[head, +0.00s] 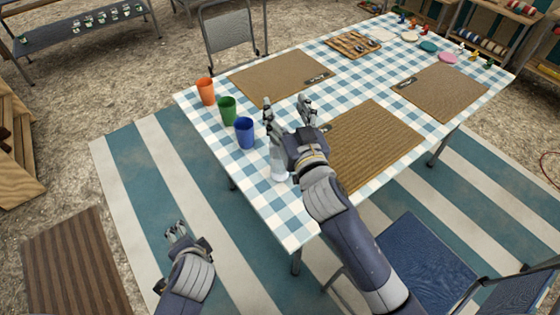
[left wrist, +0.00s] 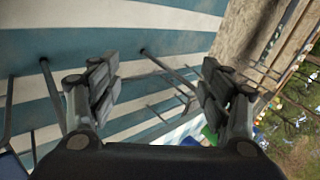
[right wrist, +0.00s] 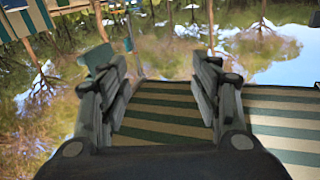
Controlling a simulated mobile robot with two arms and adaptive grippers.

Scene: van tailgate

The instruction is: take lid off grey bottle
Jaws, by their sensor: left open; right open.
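A pale grey bottle (head: 278,168) stands upright near the table's left edge, beside the blue cup. My right gripper and wrist are over it in the head view and partly cover it; I cannot make out its lid. My right gripper (head: 287,112) is open above the table, its fingers apart, with nothing visible between them in the right wrist view (right wrist: 163,90). My left gripper (head: 178,232) is open and empty over the striped rug, left of the table; its spread fingers also show in the left wrist view (left wrist: 160,88).
The checked table (head: 280,212) carries orange (head: 205,91), green (head: 227,111) and blue (head: 245,132) cups along its left edge. Woven mats (head: 375,140) lie on it. A blue chair (head: 425,258) stands at the near right, another chair (head: 232,32) at the far side.

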